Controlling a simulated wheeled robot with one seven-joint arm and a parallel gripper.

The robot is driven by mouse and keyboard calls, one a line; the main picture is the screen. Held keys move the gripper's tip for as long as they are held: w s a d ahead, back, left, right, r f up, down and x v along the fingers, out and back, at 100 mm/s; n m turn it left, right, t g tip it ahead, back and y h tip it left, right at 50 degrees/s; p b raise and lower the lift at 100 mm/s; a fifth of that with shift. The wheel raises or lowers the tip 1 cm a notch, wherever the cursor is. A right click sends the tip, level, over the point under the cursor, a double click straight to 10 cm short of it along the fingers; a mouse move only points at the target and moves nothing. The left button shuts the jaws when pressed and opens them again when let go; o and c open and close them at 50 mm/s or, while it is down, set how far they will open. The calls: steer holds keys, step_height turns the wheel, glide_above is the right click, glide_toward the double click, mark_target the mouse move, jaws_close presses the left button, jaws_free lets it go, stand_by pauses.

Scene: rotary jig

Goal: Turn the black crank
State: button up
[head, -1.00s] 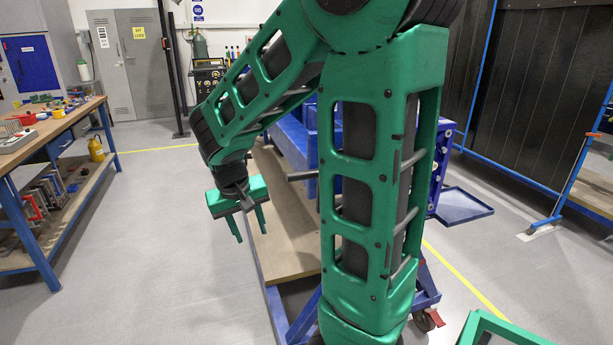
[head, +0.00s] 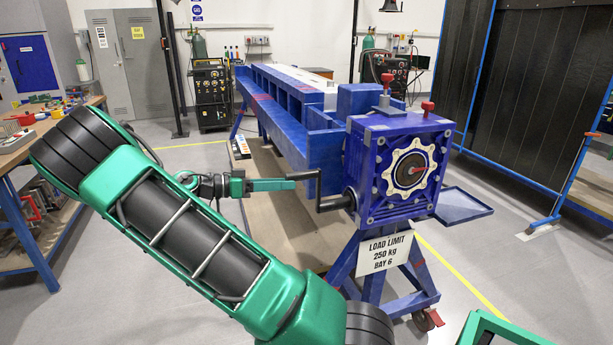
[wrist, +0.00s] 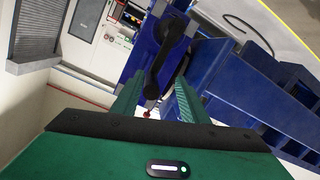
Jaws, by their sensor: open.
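I cannot tell whether a finger touches the handle.
A long blue frame (head: 300,140) extends behind the gearbox. Red-knobbed clamps (head: 387,85) top the gearbox, and a load limit sign (head: 386,252) hangs below. A workbench (head: 40,128) stands at the left. The floor (head: 200,300) at the front left is clear.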

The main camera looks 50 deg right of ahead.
mark_target(311, 173)
steer(key=shift+w+a+r+m+g+h, duration=0.2)
steer(key=shift+a+r+m+g+h, duration=0.15)
steer(key=shift+r+m, duration=0.15)
steer(key=shift+w+a+r+m+g+h, duration=0.2)
steer(key=shift+a+r+m+g+h, duration=0.1)
steer(key=shift+r+m, duration=0.15)
steer(key=x, duration=1)
steer(key=shift+s+d, duration=0.1)
steer(key=shift+d, duration=0.25)
jaws_close()
steer(key=shift+t, duration=0.25)
